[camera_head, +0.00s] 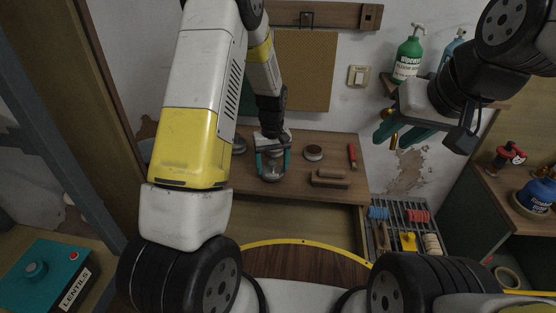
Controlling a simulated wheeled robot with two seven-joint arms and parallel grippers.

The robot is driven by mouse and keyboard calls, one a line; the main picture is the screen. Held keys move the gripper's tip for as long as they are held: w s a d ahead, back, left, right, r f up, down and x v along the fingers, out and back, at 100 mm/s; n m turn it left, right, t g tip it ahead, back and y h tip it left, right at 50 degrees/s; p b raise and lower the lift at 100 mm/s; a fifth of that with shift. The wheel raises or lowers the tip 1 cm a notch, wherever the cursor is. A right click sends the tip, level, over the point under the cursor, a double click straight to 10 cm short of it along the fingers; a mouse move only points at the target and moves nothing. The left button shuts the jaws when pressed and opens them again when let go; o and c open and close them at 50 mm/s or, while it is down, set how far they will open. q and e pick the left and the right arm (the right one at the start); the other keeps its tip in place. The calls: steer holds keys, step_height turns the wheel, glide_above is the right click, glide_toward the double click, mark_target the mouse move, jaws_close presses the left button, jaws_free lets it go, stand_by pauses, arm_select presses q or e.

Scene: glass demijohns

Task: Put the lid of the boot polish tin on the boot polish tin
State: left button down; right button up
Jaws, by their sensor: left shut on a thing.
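My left gripper (272,161) is low over the wooden workbench, its teal fingers either side of a grey, round thing (271,173). It is shut on this thing, which looks like the lid of the boot polish tin, though the gripper partly hides it. A small round tin with a dark top (313,152), which looks like the boot polish tin, stands on the bench just right of the gripper. My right gripper (401,135) is up at the right, by the wall and away from the bench. Its teal fingers look apart, with no clear thing held.
A dark round thing (238,145) is partly hidden at left. A rack (405,222) holds several items below right. A green pump bottle (407,58) stands on a shelf.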

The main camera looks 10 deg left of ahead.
arm_select(q)
steer(key=shift+r, duration=2.2)
